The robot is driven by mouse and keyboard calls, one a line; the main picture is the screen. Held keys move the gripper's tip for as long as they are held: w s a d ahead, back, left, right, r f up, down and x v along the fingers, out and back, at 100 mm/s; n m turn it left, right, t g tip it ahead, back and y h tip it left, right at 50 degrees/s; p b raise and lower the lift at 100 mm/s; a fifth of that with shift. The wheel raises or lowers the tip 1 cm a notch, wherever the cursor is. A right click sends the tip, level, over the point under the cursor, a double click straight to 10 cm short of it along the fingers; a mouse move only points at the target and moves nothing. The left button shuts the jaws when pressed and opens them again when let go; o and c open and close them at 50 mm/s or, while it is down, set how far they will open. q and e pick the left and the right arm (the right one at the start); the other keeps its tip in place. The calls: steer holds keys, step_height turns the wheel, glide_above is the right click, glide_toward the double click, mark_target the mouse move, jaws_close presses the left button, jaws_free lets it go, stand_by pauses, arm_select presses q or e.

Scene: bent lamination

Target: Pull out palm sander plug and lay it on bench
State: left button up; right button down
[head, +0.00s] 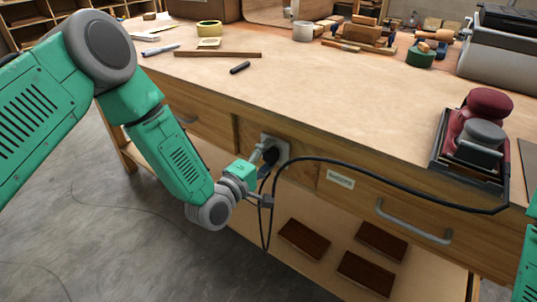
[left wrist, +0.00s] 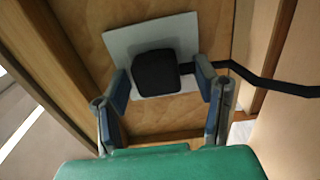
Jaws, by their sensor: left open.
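The palm sander (head: 478,128), dark red and grey, rests at the right of the bench top (head: 330,110). Its black cord (head: 390,187) hangs over the front edge to the black plug (head: 271,155), which sits at a grey outlet plate (head: 281,143) on the bench front. My left gripper (head: 263,176) is at the outlet with its fingers apart. In the left wrist view, the fingers (left wrist: 162,84) stand on either side of the black plug (left wrist: 156,72), with a gap at least on the left. My right gripper is out of view.
Dark wood pieces (head: 303,239) lie on the lower shelf. The middle of the top is clear.

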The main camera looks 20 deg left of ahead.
mark_target(267, 158)
arm_select(q)
steer(key=shift+d+r, duration=0.15)
steer(key=shift+d, duration=0.3)
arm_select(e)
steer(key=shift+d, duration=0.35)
arm_select(q)
steer(key=shift+a, duration=0.35)
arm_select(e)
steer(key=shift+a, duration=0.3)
